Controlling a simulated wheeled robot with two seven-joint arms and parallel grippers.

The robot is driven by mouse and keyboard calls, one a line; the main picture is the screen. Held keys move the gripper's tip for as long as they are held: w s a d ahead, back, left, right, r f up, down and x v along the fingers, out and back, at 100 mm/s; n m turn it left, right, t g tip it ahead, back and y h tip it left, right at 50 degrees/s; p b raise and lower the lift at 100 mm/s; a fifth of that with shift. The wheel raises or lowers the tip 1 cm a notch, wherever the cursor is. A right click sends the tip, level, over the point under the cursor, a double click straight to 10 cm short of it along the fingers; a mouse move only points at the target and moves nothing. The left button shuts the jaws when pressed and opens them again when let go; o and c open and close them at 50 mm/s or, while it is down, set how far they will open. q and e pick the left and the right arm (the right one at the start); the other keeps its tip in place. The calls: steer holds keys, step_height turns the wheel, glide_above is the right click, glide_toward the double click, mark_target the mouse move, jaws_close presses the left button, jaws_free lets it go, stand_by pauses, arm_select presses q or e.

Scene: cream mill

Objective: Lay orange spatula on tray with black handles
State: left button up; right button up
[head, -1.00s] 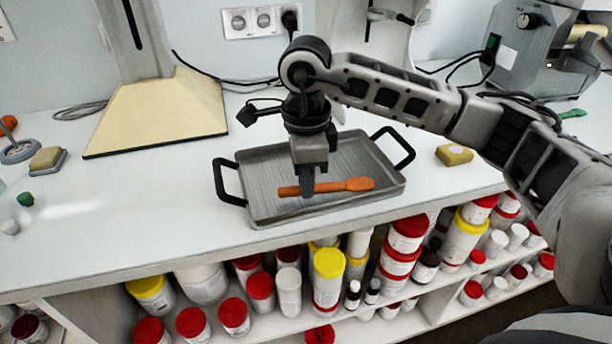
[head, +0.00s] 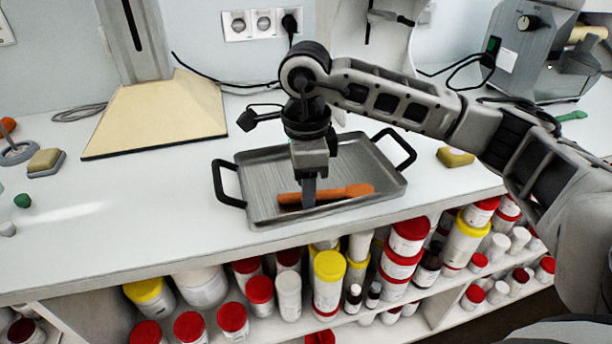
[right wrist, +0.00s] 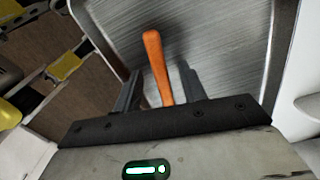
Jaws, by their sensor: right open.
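The orange spatula (head: 350,191) lies on the grey metal tray with black handles (head: 262,172), near its front side. My right gripper (head: 309,201) points down over the tray at the spatula's left part. In the right wrist view the gripper (right wrist: 160,72) is open, with one finger on each side of the spatula's handle (right wrist: 153,60). Gaps show between handle and fingers. The near end of the spatula is hidden behind the gripper body. The tray's ribbed floor (right wrist: 215,45) shows around it. My left gripper is not in view.
A yellow sponge (head: 455,157) lies right of the tray. A cream hood-like base (head: 155,120) stands back left. A grey machine (head: 530,45) stands at the back right. Jars fill the shelf below. The counter left of the tray is mostly clear.

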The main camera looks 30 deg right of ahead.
steer(key=shift+w+r, duration=0.1)
steer(key=shift+r, duration=0.5)
arm_select(q)
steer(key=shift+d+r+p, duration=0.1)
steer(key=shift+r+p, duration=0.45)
steer(key=shift+p, duration=0.15)
arm_select(e)
step_height(320, 180, up, 15)
steer(key=shift+f, duration=0.15)
